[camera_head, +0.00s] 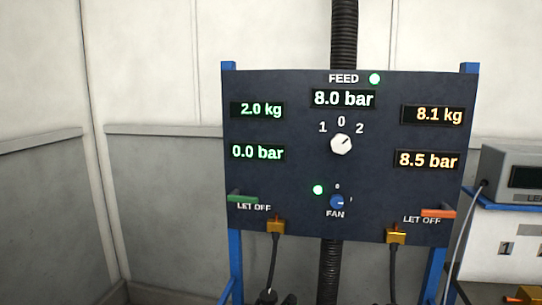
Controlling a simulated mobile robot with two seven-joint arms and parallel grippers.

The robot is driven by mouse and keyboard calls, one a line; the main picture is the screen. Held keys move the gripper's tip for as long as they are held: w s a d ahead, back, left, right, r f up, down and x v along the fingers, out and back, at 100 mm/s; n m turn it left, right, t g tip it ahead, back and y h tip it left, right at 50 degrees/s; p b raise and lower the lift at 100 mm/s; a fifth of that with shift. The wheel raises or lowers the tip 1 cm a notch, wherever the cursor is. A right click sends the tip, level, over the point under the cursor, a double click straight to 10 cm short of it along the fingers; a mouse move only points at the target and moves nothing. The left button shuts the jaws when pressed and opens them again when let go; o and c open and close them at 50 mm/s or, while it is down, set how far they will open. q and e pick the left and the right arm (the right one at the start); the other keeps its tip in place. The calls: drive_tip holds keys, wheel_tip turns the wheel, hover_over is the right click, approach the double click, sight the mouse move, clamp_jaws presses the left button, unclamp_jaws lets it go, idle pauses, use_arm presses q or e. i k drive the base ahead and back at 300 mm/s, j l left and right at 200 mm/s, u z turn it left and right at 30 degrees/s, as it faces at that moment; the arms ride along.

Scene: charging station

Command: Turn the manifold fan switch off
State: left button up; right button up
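The fan switch (337,202) is a small blue knob low in the middle of the dark manifold panel (290,175), above the word FAN. Its pale pointer line points right, toward the small mark at its right; the 0 mark is above it. A green lamp (318,190) up and left of the knob is lit. Neither of my grippers can be made out in the view, and nothing touches the knob.
A white feed selector (341,144) sits above the fan switch. Green (243,199) and orange (438,214) LET OFF levers flank it. Hoses hang from brass fittings (276,226) below. A grey instrument (510,172) stands right. Unclear dark shapes show at the bottom edge.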

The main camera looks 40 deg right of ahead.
sight(336, 201)
drive_tip(key=z, duration=0.75)
